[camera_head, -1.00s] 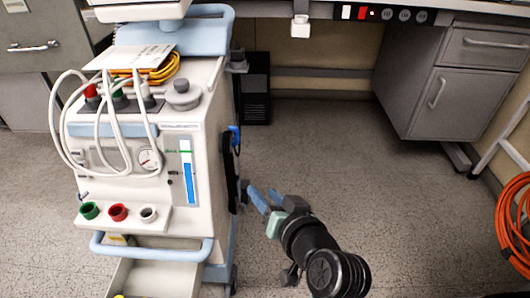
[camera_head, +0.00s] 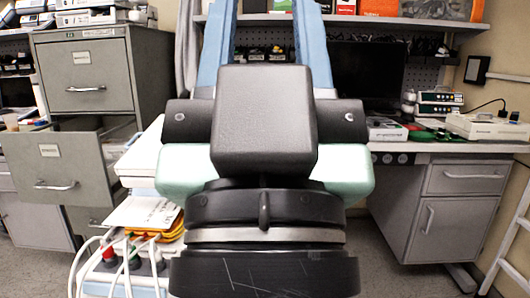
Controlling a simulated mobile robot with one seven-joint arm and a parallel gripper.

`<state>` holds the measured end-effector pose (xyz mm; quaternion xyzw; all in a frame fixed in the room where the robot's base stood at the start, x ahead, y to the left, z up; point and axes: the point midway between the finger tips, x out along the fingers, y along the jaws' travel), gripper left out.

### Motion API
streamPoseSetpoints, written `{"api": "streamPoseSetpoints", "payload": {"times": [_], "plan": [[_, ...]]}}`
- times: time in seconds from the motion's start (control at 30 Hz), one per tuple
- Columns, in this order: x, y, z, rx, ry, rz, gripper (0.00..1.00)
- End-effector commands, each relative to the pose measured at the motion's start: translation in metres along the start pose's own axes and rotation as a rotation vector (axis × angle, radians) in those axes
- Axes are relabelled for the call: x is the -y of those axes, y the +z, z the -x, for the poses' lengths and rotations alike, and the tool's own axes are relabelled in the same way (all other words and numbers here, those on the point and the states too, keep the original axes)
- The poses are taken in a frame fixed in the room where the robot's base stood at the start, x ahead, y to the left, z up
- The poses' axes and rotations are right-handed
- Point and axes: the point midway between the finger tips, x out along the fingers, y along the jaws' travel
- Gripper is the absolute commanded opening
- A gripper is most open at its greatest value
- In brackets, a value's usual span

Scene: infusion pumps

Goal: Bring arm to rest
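My gripper (camera_head: 265,40) fills the middle of the head view, very close to the camera. Its two blue fingers point up and stand wide apart, with their tips at or past the top edge. Only the background shelf shows between them, so it looks open and empty. The black wrist housing (camera_head: 264,120) and pale green parts at its sides hide much of the scene behind. My gripper appears to touch nothing.
A medical cart with white hoses (camera_head: 115,262) is partly hidden at lower left. A grey filing cabinet (camera_head: 90,80) with an open drawer (camera_head: 62,165) stands behind it. A desk (camera_head: 450,146) with devices and a dark monitor (camera_head: 368,80) is at right.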

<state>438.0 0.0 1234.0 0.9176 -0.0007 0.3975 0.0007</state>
Motion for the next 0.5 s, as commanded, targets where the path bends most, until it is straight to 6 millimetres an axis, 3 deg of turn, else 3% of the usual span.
{"api": "streamPoseSetpoints", "payload": {"times": [0.03, 0.5], "plan": [[0.0, -0.021, -0.024, 0.002, 0.0, 0.0, 0.43], [0.0, -0.117, -0.127, 0.005, -0.001, -0.001, 0.43]]}}
